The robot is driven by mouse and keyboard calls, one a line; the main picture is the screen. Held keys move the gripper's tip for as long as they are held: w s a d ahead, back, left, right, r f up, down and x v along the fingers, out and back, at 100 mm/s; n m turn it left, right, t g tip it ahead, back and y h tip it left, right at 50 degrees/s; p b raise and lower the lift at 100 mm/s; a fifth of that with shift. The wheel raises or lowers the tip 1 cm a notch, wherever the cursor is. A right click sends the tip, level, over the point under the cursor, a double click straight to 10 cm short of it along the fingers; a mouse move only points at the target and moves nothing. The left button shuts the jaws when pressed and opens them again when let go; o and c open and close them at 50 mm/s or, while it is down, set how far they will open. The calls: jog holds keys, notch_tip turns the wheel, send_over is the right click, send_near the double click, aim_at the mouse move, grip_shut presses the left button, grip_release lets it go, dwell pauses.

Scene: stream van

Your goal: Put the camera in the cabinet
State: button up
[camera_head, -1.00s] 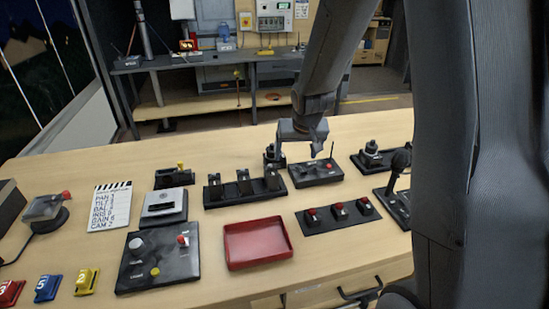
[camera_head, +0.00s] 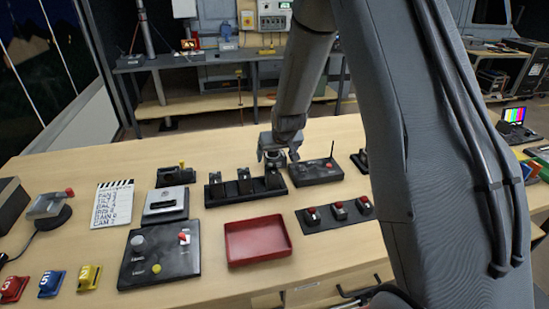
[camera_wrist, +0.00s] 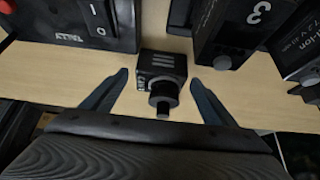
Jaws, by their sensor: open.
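The camera (camera_wrist: 160,68) is a small black box with a round lens, on the wooden table in the wrist view. My gripper (camera_wrist: 159,77) is open, with one finger on each side of the camera and visible gaps between. The camera is mostly hidden there. A drawer or door handle (camera_head: 357,292) shows on the table's front at the bottom edge. I cannot tell whether it belongs to the cabinet.
A red tray (camera_head: 258,241), a clapper-style label board (camera_head: 113,204) and several control panels cover the table. A back bench (camera_head: 190,62) stands beyond a floor gap.

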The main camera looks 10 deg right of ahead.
jog(key=shift+x, duration=1.05)
jog(key=c, duration=1.4)
jog(key=shift+r, duration=0.1)
jog(key=c, duration=0.3)
